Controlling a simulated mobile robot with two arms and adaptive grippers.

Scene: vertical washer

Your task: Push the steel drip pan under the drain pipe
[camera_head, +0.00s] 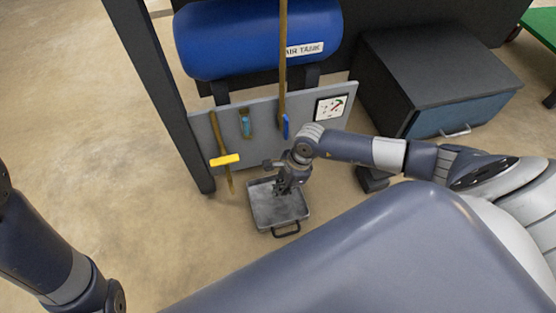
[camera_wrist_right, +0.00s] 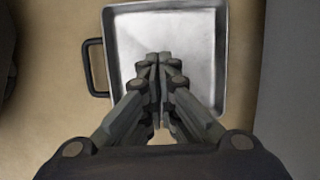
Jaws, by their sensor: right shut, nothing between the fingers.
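The steel drip pan (camera_head: 281,217) lies on the floor in front of the grey panel, its black handle (camera_head: 286,229) on the near side. It fills the top of the right wrist view (camera_wrist_right: 205,40), handle at left. The brass drain pipe (camera_head: 228,180) comes down the panel with a yellow lever (camera_head: 225,160). Its lower end shows just left of the pan, which appears apart from it. My right gripper (camera_head: 282,188) points down over the pan, shut and empty; its closed fingers also show in the wrist view (camera_wrist_right: 161,60). I cannot tell whether they touch the pan. My left gripper is out of frame.
The grey panel (camera_head: 200,128) and a dark post (camera_head: 165,90) stand behind the pan and pipe. A blue air tank (camera_head: 235,40) sits above. A dark cabinet (camera_head: 430,65) stands right. The floor left of the pipe is clear.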

